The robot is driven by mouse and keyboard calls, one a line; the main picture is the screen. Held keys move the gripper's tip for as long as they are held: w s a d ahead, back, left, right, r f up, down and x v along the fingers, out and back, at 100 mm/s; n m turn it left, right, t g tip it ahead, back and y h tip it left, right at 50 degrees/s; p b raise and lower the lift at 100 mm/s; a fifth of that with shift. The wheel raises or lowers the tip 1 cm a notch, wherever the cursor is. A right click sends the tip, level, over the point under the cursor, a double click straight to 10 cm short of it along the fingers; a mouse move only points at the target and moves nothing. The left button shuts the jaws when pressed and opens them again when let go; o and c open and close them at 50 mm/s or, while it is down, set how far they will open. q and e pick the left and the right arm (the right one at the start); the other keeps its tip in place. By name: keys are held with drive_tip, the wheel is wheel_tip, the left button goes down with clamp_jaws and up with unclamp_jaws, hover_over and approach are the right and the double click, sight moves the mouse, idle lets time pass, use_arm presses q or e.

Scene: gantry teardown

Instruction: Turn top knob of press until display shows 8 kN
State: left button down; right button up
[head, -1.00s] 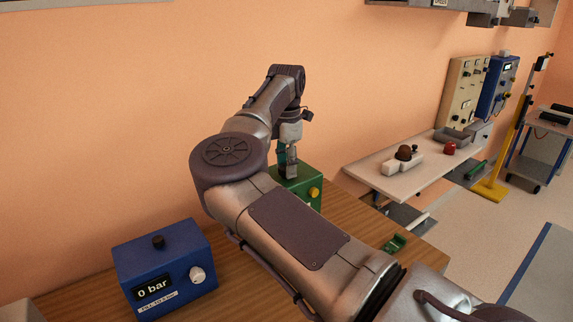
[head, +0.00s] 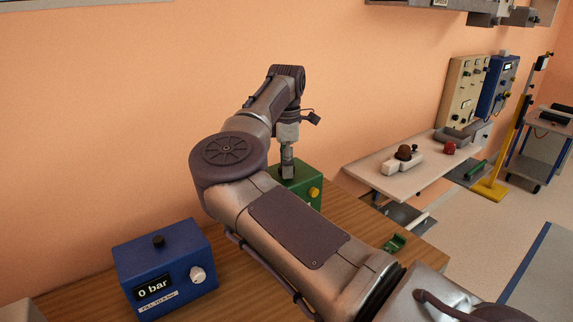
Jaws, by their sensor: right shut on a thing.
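My right gripper (head: 288,173) points straight down at the top of this box. It is shut on the top knob, which its fingers hide. My own right arm covers most of the box's front, so its display cannot be read. My left gripper is not in view.
A blue box (head: 188,277) at the bench's left reads "0 bar", with a black top knob (head: 158,241) and a white front knob (head: 197,274). A small green bracket (head: 395,243) lies near the right edge. A white table (head: 375,172) stands beyond.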

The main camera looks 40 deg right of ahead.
drive_tip(key=shift+r, duration=0.1)
drive_tip(key=o, duration=1.1)
drive_tip(key=shift+o, duration=0.2)
wheel_tip(320, 180, up, 12)
